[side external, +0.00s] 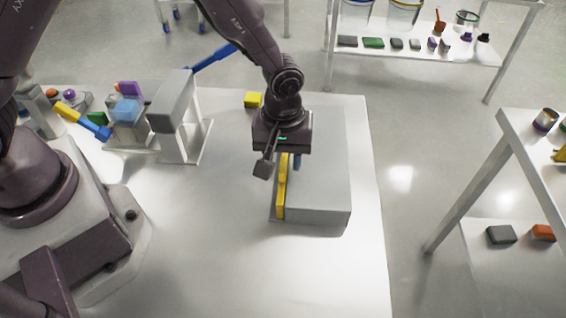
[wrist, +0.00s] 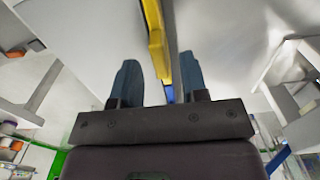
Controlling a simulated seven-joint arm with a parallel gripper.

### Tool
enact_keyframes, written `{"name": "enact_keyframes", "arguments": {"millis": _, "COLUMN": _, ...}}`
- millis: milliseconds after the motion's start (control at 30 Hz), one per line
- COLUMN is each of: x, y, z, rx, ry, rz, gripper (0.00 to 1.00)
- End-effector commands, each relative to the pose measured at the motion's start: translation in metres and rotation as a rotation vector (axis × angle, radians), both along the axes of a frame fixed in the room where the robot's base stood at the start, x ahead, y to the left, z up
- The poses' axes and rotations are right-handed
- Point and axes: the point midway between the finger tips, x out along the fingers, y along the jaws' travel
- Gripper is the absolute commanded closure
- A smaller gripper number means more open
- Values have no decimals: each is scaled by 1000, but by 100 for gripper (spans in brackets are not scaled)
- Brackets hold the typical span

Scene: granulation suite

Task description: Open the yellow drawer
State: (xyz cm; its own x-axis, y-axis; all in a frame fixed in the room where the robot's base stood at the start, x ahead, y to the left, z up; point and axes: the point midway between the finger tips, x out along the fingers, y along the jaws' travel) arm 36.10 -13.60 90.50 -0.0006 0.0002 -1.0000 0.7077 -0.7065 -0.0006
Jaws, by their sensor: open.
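The yellow drawer (side external: 281,198) shows as a narrow yellow front with a raised handle part on the left side of a grey cabinet (side external: 325,185). It looks closed or nearly so. My gripper (side external: 291,166) points down over that front, near its far end. In the wrist view my gripper (wrist: 158,70) is open, with a blue-grey finger on each side. The yellow drawer part (wrist: 154,35) lies between the fingers, nearer the right one. I cannot tell whether a finger touches it. My wrist hides part of the cabinet top.
A yellow block (side external: 253,100) lies on the white table (side external: 235,265) behind the cabinet. A grey stand (side external: 180,115) with a blue bar is to the left. The table left of the drawer front is clear. Shelves with small items stand behind and right.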

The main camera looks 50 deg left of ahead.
Motion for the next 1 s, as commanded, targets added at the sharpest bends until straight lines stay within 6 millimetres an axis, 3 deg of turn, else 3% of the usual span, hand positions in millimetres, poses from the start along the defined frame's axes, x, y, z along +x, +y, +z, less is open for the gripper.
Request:
{"name": "enact_keyframes", "arguments": {"millis": 200, "x": 0, "y": 0, "z": -21, "rx": 0, "ry": 0, "rz": 0, "gripper": 60}}
{"name": "enact_keyframes", "arguments": {"millis": 500, "x": 0, "y": 0, "z": -23, "rx": -1, "ry": -1, "rz": 0, "gripper": 60}}
{"name": "enact_keyframes", "arguments": {"millis": 533, "x": 0, "y": 0, "z": -23, "rx": -1, "ry": -1, "rz": 0, "gripper": 62}}
{"name": "enact_keyframes", "arguments": {"millis": 700, "x": 0, "y": 0, "z": -23, "rx": -1, "ry": -1, "rz": -1, "gripper": 100}}
{"name": "enact_keyframes", "arguments": {"millis": 1000, "x": -8, "y": 9, "z": -23, "rx": 1, "ry": 1, "rz": 0, "gripper": 100}}
